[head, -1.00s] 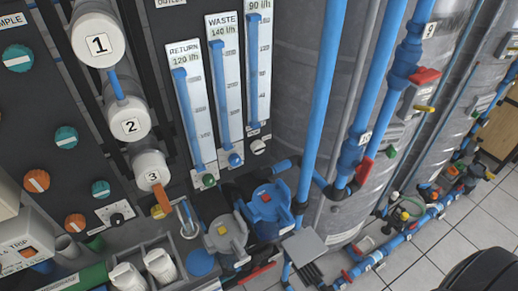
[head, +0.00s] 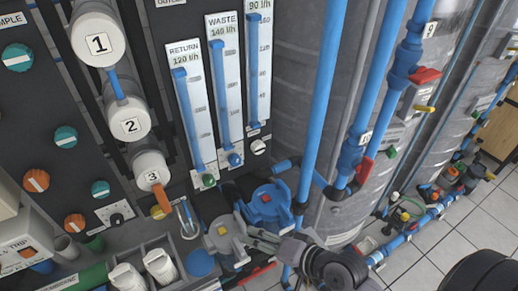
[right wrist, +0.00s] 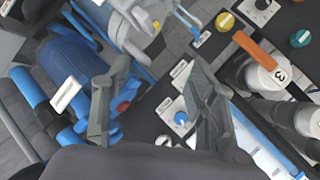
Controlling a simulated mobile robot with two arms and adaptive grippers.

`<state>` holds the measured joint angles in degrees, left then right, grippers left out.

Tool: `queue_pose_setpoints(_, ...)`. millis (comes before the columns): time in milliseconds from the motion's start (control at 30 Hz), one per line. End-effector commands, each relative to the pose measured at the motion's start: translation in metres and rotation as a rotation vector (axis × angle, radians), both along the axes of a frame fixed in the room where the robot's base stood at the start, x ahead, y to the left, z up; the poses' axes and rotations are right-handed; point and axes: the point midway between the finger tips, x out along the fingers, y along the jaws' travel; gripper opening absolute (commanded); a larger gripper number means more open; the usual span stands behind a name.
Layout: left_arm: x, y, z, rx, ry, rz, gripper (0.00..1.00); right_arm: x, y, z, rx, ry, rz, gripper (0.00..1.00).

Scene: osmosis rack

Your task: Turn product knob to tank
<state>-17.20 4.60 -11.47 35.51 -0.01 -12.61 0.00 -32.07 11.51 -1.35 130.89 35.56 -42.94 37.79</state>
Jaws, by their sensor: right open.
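My right gripper (head: 252,238) comes in from the lower right in the head view, its fingers over the grey and blue pumps. In the right wrist view it (right wrist: 150,78) is open, with nothing between its fingers. A white round knob (head: 258,147) sits below the rightmost flow meter; the top of that meter's label is cut off. Beside it are a blue knob (head: 235,160) under WASTE and a green knob (head: 208,181) under RETURN. The right wrist view shows the white knob (right wrist: 163,140) and blue knob (right wrist: 181,118) beyond the fingers. Which knob is the product one is unreadable.
The grey pump (head: 225,240) and blue pump (head: 266,205) stand below the panel. Numbered white cylinders (head: 151,170) with an orange lever (head: 161,200) project at left. A vertical blue pipe (head: 318,100) and red-handled valve (head: 364,170) are on the right.

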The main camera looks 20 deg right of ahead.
Motion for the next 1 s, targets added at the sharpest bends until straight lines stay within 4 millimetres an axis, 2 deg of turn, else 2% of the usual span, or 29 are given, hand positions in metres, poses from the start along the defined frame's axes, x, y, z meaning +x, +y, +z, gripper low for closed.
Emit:
queue_pose_setpoints(133, 0.0, 0.0, 0.0, 0.0, 0.0, 0.0, 0.0, 0.032, -0.026, 0.037, 0.418, -0.069, -0.241, 0.53)
queue_pose_setpoints(200, 0.0, 0.0, 0.0, 0.0, 0.0, 0.0, 0.0, 0.044, -0.046, 0.052, 0.612, -0.097, -0.353, 0.53)
queue_pose_setpoints(300, 0.0, 0.0, 0.0, 0.0, 0.0, 0.0, 0.0, 0.055, -0.076, 0.065, 0.833, -0.13, -0.479, 0.53)
queue_pose_setpoints(400, 0.0, 0.0, 0.0, 0.0, 0.0, 0.0, 0.0, 0.06, -0.098, 0.073, 0.977, -0.156, -0.561, 0.53)
queue_pose_setpoints(500, 0.0, 0.0, 0.001, 0.0, -0.001, 0.0, 0.0, 0.063, -0.109, 0.076, 1.049, -0.17, -0.601, 0.53)
queue_pose_setpoints(667, 0.0, 0.0, 0.007, 0.0, -0.001, 0.0, 0.0, 0.075, -0.111, 0.079, 1.067, -0.175, -0.611, 0.53)
queue_pose_setpoints(1000, 0.0, 0.0, 0.029, 0.0, -0.001, 0.0, 0.0, 0.145, -0.102, 0.081, 1.064, -0.175, -0.606, 0.53)
